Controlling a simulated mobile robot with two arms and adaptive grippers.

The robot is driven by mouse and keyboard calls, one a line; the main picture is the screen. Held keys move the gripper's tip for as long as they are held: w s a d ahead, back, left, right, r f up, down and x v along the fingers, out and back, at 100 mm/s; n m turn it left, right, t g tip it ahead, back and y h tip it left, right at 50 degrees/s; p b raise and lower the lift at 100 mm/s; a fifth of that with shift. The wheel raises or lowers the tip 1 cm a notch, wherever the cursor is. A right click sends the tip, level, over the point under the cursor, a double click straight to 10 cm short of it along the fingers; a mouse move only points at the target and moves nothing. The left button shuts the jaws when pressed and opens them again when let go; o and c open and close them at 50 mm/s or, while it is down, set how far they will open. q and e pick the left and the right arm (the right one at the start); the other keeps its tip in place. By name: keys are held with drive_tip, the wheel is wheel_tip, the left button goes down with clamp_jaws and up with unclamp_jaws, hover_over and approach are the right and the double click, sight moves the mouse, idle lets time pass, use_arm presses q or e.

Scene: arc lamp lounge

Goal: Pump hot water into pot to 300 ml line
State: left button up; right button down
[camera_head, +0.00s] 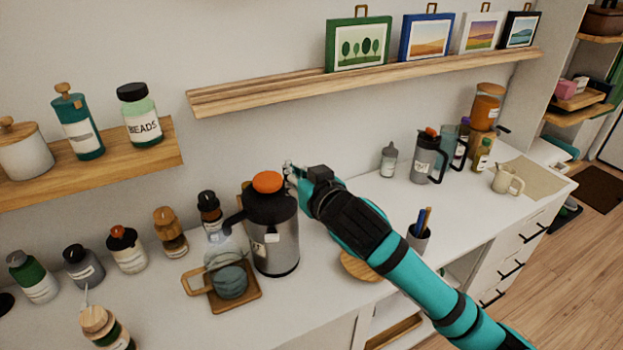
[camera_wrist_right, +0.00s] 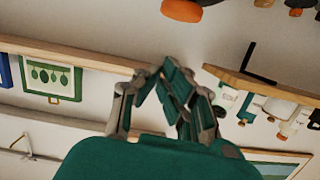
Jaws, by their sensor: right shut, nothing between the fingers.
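The pump pot (camera_head: 275,232) is a steel flask with a black top, a spout to the left and an orange button (camera_head: 268,182); the button also shows at the top edge of the right wrist view (camera_wrist_right: 182,10). My right gripper (camera_head: 291,176) is shut and empty, just right of the button and at about its height; I cannot tell whether it touches the flask. Its fingers (camera_wrist_right: 170,85) meet in the wrist view. The glass pot (camera_head: 230,282) with a wooden handle stands below the spout. Its 300 ml line and water level cannot be read. My left gripper is not in view.
The glass pot stands on a small wooden tray (camera_head: 247,304). Several bottles crowd the counter to the left. A pen cup (camera_head: 419,240) and a round wooden board (camera_head: 356,267) lie near my right arm. A picture ledge (camera_head: 300,82) runs above.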

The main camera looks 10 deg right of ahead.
drive_tip(key=p, duration=0.3)
hover_over(274, 182)
drive_tip(key=shift+s+d+f, duration=0.2)
drive_tip(key=shift+s+f, duration=0.15)
drive_tip(key=shift+f, duration=0.1)
drive_tip(key=f, duration=0.3)
drive_tip(key=shift+w+a+f+p, duration=0.15)
drive_tip(key=shift+w+p, duration=0.15)
drive_tip(key=shift+p, duration=0.1)
drive_tip(key=shift+f, duration=0.55)
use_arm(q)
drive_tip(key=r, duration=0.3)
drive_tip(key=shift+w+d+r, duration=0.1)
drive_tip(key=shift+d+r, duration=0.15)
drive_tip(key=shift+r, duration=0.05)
